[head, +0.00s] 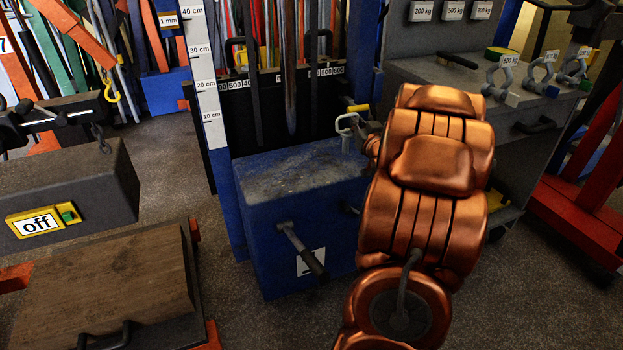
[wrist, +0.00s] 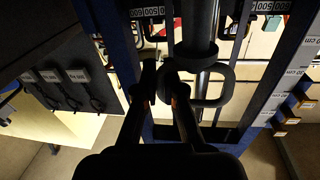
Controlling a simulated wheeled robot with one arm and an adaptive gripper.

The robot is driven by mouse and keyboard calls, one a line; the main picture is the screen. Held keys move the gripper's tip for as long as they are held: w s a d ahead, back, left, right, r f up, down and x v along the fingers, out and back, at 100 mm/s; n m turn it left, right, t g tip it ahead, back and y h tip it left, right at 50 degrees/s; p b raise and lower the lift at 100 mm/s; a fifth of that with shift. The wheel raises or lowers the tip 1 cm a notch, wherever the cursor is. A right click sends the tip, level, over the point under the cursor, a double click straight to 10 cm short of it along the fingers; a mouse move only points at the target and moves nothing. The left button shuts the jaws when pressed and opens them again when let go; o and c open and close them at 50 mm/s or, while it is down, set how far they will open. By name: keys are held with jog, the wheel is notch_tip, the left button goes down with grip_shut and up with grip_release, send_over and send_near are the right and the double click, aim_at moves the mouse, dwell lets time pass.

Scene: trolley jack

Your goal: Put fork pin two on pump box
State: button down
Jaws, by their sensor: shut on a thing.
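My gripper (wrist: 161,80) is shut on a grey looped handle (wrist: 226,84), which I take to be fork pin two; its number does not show. The loop stands out to the right of the fingers in the wrist view. In the head view a pale loop (head: 346,117), apparently the same handle, shows left of my copper arm, which hides my fingers. The pump box (head: 290,172) is the blue box with a worn grey top, below and left of the loop. The loop appears close to its back right part; I cannot tell whether they touch.
Several shackles (head: 500,78) stand on the grey bench (head: 425,72) at right.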

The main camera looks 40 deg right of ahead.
jog(key=s+d+f+b, duration=0.2)
jog(key=s+d+f, duration=0.1)
jog(key=s+f, duration=0.15)
jog(key=shift+m+h, duration=0.3)
jog(key=shift+h, duration=0.1)
jog(key=shift+w+a+f+b, duration=0.7)
jog(key=shift+w+a+b, duration=0.3)
jog(key=shift+w, duration=1.3)
jog(key=shift+w+a+f+b, duration=0.7)
jog(key=shift+w+a+b, duration=0.25)
jog(key=shift+w, duration=1.35)
jog(key=shift+w+a+f+b, duration=0.7)
jog(key=shift+w+a+b, duration=0.3)
jog(key=shift+w, duration=1.3)
jog(key=shift+f, duration=0.1)
jog(key=c, duration=1.3)
grip_release()
jog(key=shift+f, duration=0.1)
